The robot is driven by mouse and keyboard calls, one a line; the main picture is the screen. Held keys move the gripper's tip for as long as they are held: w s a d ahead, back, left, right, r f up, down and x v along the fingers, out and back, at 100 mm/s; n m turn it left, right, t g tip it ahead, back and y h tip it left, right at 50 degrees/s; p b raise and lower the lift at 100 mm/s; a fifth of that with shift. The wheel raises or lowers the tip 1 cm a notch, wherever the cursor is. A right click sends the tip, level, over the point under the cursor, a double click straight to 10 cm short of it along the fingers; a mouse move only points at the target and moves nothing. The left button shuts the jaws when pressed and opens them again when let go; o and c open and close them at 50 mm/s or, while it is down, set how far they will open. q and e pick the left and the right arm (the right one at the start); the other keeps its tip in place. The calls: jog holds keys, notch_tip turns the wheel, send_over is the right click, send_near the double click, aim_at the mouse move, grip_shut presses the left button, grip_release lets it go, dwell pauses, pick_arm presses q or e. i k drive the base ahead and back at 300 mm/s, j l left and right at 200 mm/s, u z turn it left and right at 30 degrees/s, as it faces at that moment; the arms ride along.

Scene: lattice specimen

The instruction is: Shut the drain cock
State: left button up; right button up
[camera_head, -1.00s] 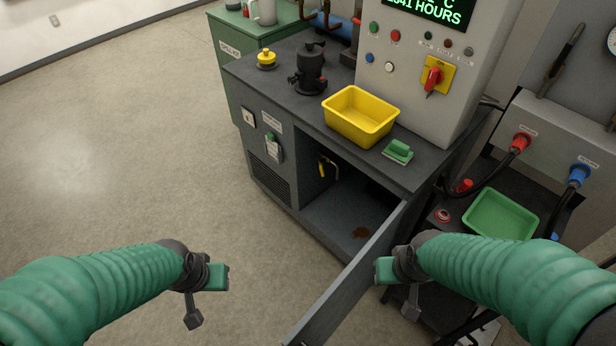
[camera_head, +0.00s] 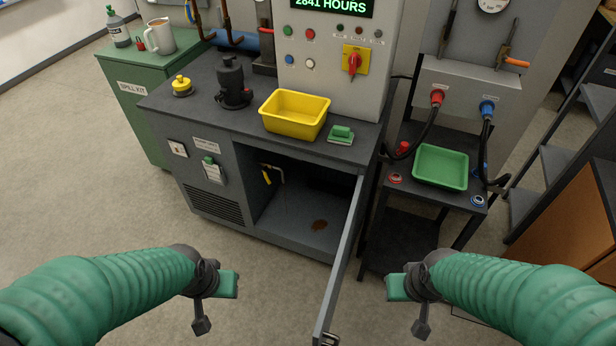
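The drain cock (camera_head: 266,176) is a small fitting with a yellow lever, low inside the open cabinet of the grey machine (camera_head: 212,225). A thin pale pipe shows beside it. The lever hangs steeply down; I cannot tell its exact valve position. The cabinet door (camera_head: 344,262) stands open toward me. My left gripper (camera_head: 228,284) is at lower left, well in front of the machine and apart from the cock. My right gripper (camera_head: 398,287) is at lower right, to the right of the door. Neither visibly holds anything; the finger gaps cannot be made out.
A brown stain (camera_head: 320,225) marks the cabinet floor. A dark cart (camera_head: 450,199) with a green tray (camera_head: 441,167) stands right of the door. The floor at left is clear.

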aim_at(264, 171)
jog(key=i+j+z, duration=0.1)
jog(key=j+z, duration=0.7)
jog(key=j, duration=0.15)
jog(key=j+z, duration=0.4)
jog(key=k+j+z, duration=0.1)
jog(key=j+z, duration=0.3)
jog(key=j, duration=0.6)
jog(key=i+j, duration=0.15)
jog(key=j, duration=0.3)
jog(key=j+u, duration=0.1)
jog(key=u, duration=0.4)
jog(key=i+j+u, duration=0.1)
jog(key=u, duration=0.35)
jog(key=j+u, duration=0.1)
jog(key=u, duration=0.4)
jog(key=i+l, duration=0.05)
